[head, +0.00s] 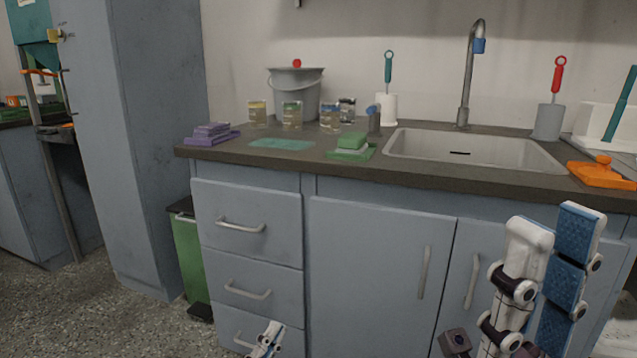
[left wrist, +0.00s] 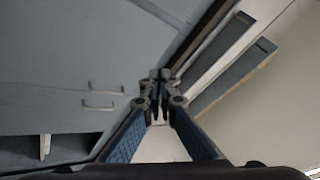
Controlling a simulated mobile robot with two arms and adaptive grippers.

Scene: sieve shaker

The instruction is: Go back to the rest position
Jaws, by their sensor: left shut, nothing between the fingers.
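My left gripper (head: 265,338) shows small at the bottom edge of the head view, in front of the lowest drawer. In the left wrist view its fingertips (left wrist: 160,85) meet, with nothing between them. My right gripper (head: 554,222) stands large at the lower right of the head view, fingers pointing up, in front of the cabinet doors. Its white finger and blue-padded finger are apart and nothing shows between them.
The countertop (head: 330,174) carries a sink (head: 470,148), a grey bucket (head: 296,92), several jars, a green sponge (head: 352,141), purple items (head: 211,134) and an orange item (head: 602,172). A green bin (head: 188,255) stands left of the drawers. Open floor lies at lower left.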

